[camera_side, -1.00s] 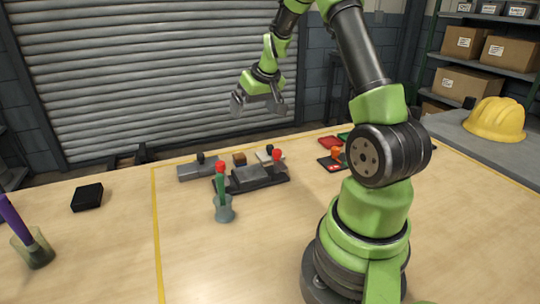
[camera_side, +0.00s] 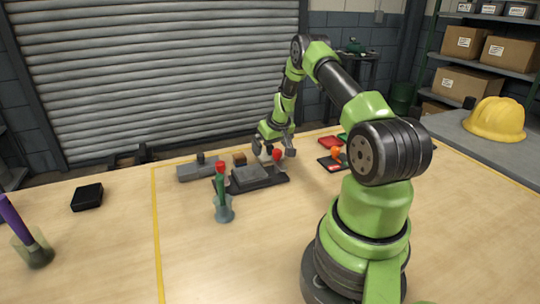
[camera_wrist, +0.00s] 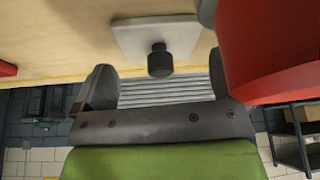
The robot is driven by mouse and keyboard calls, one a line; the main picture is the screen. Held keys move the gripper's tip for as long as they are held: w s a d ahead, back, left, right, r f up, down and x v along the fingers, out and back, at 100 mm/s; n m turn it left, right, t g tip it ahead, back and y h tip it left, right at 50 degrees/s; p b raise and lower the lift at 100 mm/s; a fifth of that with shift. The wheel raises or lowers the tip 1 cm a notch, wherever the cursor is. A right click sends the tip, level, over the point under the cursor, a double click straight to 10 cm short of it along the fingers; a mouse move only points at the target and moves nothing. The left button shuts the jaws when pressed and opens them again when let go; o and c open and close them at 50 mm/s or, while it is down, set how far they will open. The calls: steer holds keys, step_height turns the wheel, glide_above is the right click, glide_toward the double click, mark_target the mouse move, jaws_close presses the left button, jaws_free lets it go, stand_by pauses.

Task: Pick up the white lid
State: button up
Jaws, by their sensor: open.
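The white lid (camera_wrist: 135,36) is a pale flat plate with a black knob (camera_wrist: 159,60) in the wrist view. In the side view it is mostly hidden behind my gripper (camera_side: 274,150). My gripper is open and empty, low over the lid's spot behind the dark casing base (camera_side: 220,184). In the wrist view the knob appears between the two fingers of my gripper (camera_wrist: 158,75), with no visible contact. I cannot tell how high the fingers are above the lid.
A red-topped piece (camera_side: 277,155) stands close to my gripper; a large red shape (camera_wrist: 272,45) fills the wrist view's right. A grey lid (camera_side: 199,170), brown block (camera_side: 239,158) and green-and-red tool in a cup (camera_side: 222,207) are nearby.

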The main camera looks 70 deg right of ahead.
steer(key=shift+x, duration=1.1)
steer(key=c, duration=1)
steer(key=shift+r, duration=0.1)
